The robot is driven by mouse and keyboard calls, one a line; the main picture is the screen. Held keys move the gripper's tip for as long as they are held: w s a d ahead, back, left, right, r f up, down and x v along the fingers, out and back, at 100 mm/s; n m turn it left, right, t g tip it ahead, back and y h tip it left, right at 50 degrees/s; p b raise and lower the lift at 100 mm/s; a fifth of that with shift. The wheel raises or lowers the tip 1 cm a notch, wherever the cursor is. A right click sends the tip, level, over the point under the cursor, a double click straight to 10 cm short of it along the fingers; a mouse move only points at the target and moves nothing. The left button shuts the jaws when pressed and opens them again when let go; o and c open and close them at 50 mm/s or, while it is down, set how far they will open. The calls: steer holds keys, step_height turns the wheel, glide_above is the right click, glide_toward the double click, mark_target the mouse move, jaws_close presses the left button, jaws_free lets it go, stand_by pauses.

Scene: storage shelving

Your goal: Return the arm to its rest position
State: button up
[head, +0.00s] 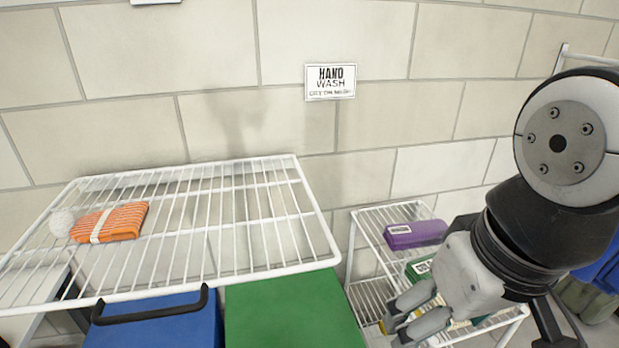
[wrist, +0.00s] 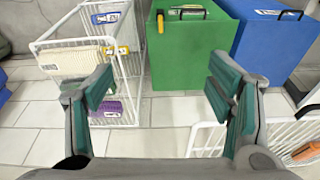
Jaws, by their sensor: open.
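My gripper (head: 408,322) is at the lower right in the head view, in front of a low white wire rack, with my arm bent above and to the right of it. In the wrist view my gripper (wrist: 160,100) has its two green-lined fingers wide apart, one at each side, with nothing between them. It is open and empty. The wrist camera looks down toward the tiled floor, a wire rack and the boxes.
A white wire shelf (head: 240,235) at left carries an orange striped bundle (head: 122,222) and a white fluffy ball (head: 62,222). Blue (head: 150,325) and green (head: 290,310) boxes stand below. The low rack (head: 362,240) holds a purple item (head: 415,234). Tiled floor (wrist: 165,135) is partly clear.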

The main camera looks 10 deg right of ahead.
steer(key=shift+s, duration=0.1)
step_height(320, 180, up, 8)
steer(key=t+p, duration=0.1)
steer(key=p, duration=0.5)
steer(key=shift+t, duration=0.3)
